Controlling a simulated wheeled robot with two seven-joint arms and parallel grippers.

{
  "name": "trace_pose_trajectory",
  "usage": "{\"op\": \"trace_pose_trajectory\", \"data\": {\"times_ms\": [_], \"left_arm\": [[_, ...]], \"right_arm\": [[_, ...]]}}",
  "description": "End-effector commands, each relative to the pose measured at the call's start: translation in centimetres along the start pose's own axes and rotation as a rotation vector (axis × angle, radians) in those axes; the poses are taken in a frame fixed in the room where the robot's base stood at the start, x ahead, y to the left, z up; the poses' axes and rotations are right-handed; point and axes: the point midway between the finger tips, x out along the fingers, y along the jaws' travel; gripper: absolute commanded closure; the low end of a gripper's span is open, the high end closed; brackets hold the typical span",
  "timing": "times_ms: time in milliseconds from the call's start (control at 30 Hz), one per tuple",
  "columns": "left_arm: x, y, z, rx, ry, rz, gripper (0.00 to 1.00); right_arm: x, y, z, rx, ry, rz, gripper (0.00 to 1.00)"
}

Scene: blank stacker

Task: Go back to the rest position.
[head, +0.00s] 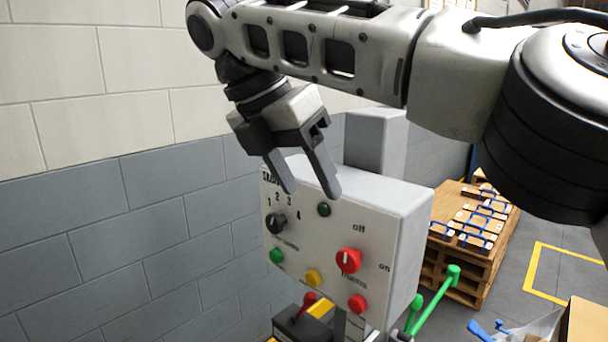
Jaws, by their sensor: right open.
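My right gripper (308,190) hangs from the arm that comes in from the right. Its two fingers point down and are apart, with nothing between them. In the picture it overlaps the upper part of a white control box (405,240); I cannot tell whether it touches the box. The box carries a black selector knob (276,223) marked 1 to 4, a red rotary switch (348,261) between "off" and "on", and several coloured buttons. My left gripper is out of view.
A grey block (375,140) stands behind the box. A red-knobbed lever (308,299) and a green handle (435,298) are below it. A wooden pallet stack (440,208) with blue-handled items stands at the right. A brick wall (100,220) fills the left.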

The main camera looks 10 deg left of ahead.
Motion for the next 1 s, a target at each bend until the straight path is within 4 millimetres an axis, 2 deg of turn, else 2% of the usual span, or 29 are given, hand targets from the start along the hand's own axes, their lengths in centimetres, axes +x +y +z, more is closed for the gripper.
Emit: {"op": "trace_pose_trajectory", "data": {"times_ms": [267,367,467,600,700,900,1000], "left_arm": [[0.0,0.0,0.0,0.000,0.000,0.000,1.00],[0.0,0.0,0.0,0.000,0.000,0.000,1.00],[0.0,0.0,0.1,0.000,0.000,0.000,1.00],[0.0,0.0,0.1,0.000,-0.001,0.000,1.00],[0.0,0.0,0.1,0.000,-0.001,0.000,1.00],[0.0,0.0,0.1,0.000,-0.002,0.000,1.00],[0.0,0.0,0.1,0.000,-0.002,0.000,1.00]], "right_arm": [[0.2,0.1,-0.1,-0.003,0.003,-0.001,0.43],[2.0,0.8,-1.2,-0.017,0.027,-0.002,0.43],[5.6,2.2,-3.6,-0.037,0.082,0.006,0.43],[11.3,4.3,-9.1,-0.037,0.206,0.064,0.43],[14.2,5.1,-13.1,0.009,0.314,0.125,0.43],[18.1,5.6,-19.1,0.220,0.569,0.242,0.43],[19.8,5.2,-20.9,0.389,0.699,0.279,0.43]]}}
